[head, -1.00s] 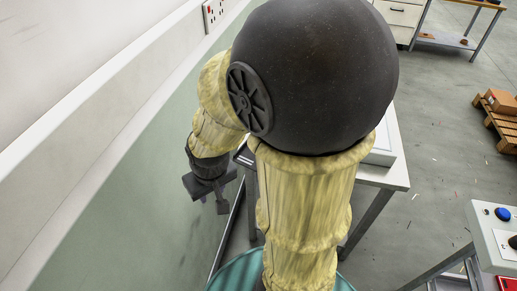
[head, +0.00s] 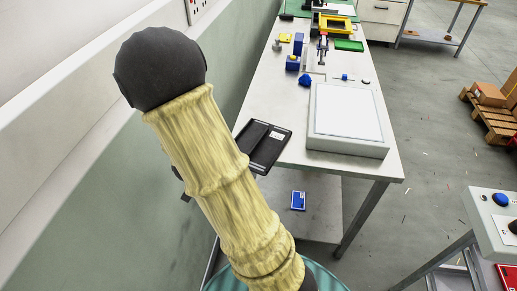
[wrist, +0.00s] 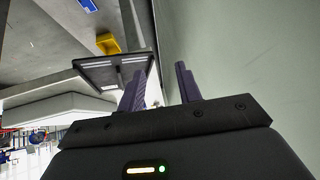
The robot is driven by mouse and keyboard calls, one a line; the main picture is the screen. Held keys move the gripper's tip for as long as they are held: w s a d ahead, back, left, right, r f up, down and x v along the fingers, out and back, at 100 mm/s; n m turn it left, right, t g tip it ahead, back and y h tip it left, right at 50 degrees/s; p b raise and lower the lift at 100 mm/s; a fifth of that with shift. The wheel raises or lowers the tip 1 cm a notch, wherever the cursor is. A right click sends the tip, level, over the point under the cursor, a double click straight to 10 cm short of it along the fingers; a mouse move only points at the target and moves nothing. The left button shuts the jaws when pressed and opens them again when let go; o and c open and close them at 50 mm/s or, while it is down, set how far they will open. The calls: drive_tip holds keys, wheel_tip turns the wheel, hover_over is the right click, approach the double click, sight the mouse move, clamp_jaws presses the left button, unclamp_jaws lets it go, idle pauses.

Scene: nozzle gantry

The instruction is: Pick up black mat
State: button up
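A flat black piece with a small white label, which looks like the black mat (head: 268,146), lies at the near left corner of the table and appears to overhang its edge. In the wrist view a dark flat panel with pale strips, probably the same mat (wrist: 105,66), shows beyond the left finger. My gripper (wrist: 160,74) is open, with nothing between its two fingers, and is apart from the panel. In the head view the gripper is almost wholly hidden behind my arm, left of the mat.
A white panel box (head: 347,118) stands on the table (head: 290,100) right of the mat. Blue and yellow parts stand farther back. A blue box (head: 298,201) lies on the lower shelf. The green-grey wall (head: 90,220) is close on the left.

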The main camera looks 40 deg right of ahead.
drive_tip(key=d+f+m+h+b, duration=0.2)
drive_tip(key=d+f+m+h, duration=0.1)
drive_tip(key=d+h, duration=0.4)
drive_tip(key=s+d+m, duration=0.1)
drive_tip(key=d, duration=0.2)
drive_tip(key=shift+g+h, duration=0.3)
drive_tip(key=shift+g, duration=0.1)
drive_tip(key=shift+w, duration=0.1)
drive_tip(key=p, duration=0.2)
approach(258, 141)
drive_tip(key=x, duration=0.3)
drive_tip(key=shift+w+d+r, duration=0.1)
drive_tip(key=shift+d, duration=0.15)
drive_tip(key=shift+w+d, duration=0.1)
drive_tip(key=shift+d, duration=0.1)
drive_tip(key=shift+f+p+x, duration=0.2)
drive_tip(key=shift+p+x, duration=0.55)
drive_tip(key=shift+x, duration=1.9)
drive_tip(key=shift+a, duration=0.15)
